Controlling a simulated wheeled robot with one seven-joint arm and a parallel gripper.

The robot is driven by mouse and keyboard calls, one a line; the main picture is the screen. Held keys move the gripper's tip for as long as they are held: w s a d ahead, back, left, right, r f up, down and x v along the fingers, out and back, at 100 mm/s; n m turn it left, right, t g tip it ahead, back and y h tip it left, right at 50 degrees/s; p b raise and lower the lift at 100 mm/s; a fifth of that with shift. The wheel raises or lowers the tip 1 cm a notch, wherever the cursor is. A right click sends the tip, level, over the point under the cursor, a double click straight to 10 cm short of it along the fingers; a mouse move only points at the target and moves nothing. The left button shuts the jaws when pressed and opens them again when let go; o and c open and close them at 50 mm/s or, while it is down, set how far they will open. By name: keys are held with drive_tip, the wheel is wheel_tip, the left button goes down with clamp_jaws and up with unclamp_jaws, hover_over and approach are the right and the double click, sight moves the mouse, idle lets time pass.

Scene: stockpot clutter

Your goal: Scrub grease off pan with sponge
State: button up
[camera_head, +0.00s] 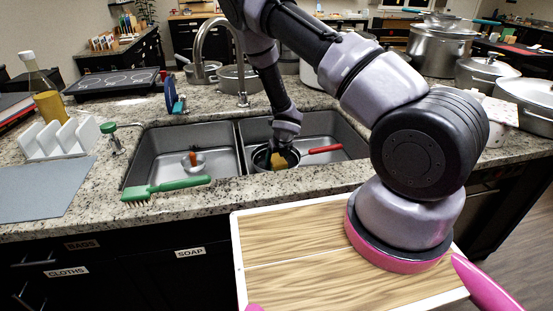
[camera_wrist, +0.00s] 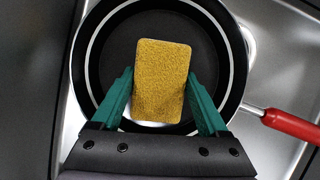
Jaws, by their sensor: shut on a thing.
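The yellow sponge (camera_wrist: 162,80) is held between the green fingers of my gripper (camera_wrist: 162,90) in the wrist view. It shows small in the head view (camera_head: 279,161). The dark pan (camera_wrist: 112,50) with a red handle (camera_wrist: 290,125) lies below the sponge, in the right basin of the sink. The pan also shows in the head view (camera_head: 262,160), with its handle pointing right. My gripper is over the pan's inside; I cannot tell whether the sponge touches the pan's floor. No grease is visible on the parts of the pan in view.
The left basin (camera_head: 150,150) holds a small item with an orange part (camera_head: 193,160). A green brush (camera_head: 165,188) lies on the front counter edge. The faucet (camera_head: 240,70) rises behind the sink. Pots (camera_head: 440,50) stand at the right, and a white rack (camera_head: 58,140) stands at the left.

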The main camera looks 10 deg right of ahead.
sight(277, 158)
drive_tip(key=shift+r, duration=2.95)
drive_tip(key=shift+r, duration=1.5)
